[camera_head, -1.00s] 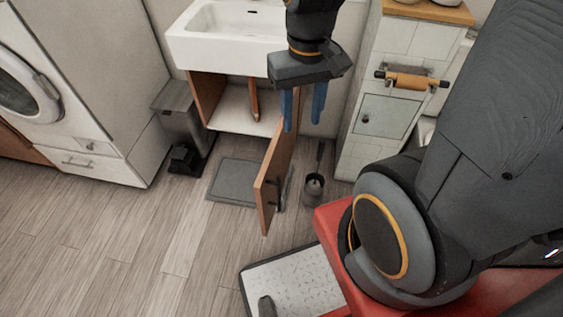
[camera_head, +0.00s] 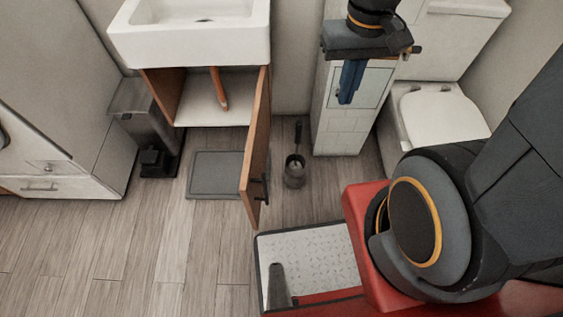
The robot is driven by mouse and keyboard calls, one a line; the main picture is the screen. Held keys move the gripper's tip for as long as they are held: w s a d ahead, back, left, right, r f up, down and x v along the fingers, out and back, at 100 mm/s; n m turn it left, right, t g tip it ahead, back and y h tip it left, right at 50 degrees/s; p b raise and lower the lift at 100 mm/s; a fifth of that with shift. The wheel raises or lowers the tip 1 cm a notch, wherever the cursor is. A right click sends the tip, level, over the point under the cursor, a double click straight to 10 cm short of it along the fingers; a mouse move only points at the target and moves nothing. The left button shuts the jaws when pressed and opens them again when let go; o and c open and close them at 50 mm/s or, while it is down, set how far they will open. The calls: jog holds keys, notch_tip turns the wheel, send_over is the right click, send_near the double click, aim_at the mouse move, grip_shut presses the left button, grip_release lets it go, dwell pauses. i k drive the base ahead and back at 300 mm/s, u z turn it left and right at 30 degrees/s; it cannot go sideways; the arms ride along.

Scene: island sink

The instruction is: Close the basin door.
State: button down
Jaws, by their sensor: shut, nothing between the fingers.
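The basin door (camera_head: 257,150) is a brown wooden panel under the white basin (camera_head: 190,35). It stands wide open, hinged at the right side of the cabinet (camera_head: 205,105) and pointing out toward me. A dark handle (camera_head: 264,186) shows on its right-hand face, near the free edge. The cabinet inside is open to view, with a brown pipe-like piece hanging in it. My gripper (camera_head: 346,98) hangs with blue fingers together, empty, to the right of the door and apart from it, in front of the white tiled column in the picture.
A toilet brush holder (camera_head: 295,171) stands on the floor just right of the door. A grey scale-like mat (camera_head: 214,174) lies left of it. A dark bin (camera_head: 148,120) stands left of the cabinet, and a toilet (camera_head: 435,120) is at right. The front-left floor is clear.

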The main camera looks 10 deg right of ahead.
aim_at(252, 181)
jog(key=z, duration=0.7)
jog(key=k, duration=0.95)
jog(key=u, duration=1.6)
